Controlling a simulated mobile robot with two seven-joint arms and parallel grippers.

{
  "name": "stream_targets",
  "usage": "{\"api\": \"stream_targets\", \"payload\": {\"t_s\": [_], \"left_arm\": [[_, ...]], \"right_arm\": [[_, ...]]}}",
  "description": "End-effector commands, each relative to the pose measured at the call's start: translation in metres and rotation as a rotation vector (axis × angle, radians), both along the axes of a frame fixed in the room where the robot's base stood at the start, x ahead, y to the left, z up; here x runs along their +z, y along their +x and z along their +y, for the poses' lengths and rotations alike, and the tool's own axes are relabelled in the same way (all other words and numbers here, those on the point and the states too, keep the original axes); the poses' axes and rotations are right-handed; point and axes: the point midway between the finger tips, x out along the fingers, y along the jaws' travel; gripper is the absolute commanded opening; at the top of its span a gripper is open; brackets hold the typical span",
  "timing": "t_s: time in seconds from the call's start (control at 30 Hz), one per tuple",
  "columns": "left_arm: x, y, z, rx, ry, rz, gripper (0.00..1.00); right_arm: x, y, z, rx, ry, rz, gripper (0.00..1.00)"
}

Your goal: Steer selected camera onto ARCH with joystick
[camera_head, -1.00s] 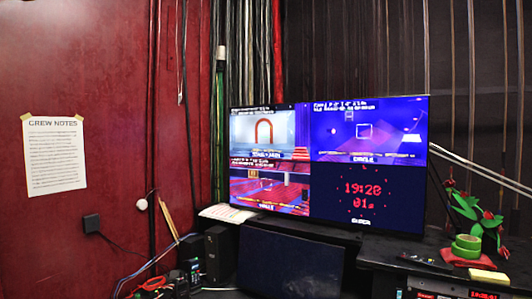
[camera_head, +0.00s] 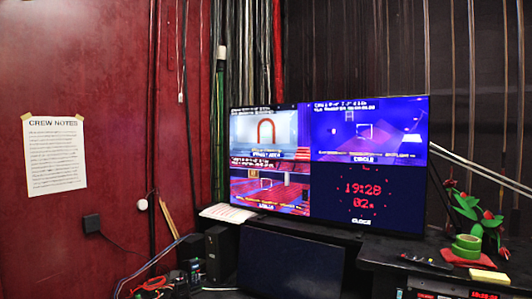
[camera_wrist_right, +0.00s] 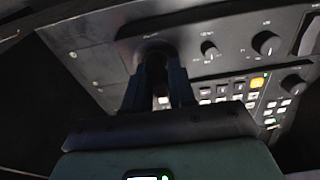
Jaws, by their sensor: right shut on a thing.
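The monitor (camera_head: 325,220) shows four panes in the head view. Its top-left pane holds an orange-red arch (camera_head: 266,132) on a pale background. The top-right pane is blue, with a small square outline near its middle. The bottom-left pane is a reddish scene, and the bottom-right one a red clock. The pane captions are mostly too small to read. In the right wrist view my right gripper (camera_wrist_right: 158,88) is shut on the dark joystick (camera_wrist_right: 153,55), which stands from the grey control panel (camera_wrist_right: 105,50). The fingers hide much of the stick. My left gripper is in no view.
The panel has knobs (camera_wrist_right: 267,43) and several white buttons, with one lit amber button (camera_wrist_right: 257,82), right of the joystick. Crew notes (camera_head: 55,155) hang on the red wall.

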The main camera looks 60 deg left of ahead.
Motion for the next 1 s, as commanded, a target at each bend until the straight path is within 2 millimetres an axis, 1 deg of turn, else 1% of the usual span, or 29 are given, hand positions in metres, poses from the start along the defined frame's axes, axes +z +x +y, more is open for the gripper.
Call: {"api": "stream_targets", "payload": {"t_s": [0.17,0.3,1.0], "left_arm": [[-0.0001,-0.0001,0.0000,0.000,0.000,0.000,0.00],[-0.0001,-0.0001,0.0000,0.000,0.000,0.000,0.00],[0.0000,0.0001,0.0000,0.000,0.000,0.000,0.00]], "right_arm": [[-0.0011,-0.0006,-0.0001,0.000,0.001,0.003,0.17],[-0.0010,0.0014,-0.0030,0.000,0.001,0.003,0.15],[0.0003,0.0036,-0.0048,0.000,0.001,-0.001,0.14]]}}
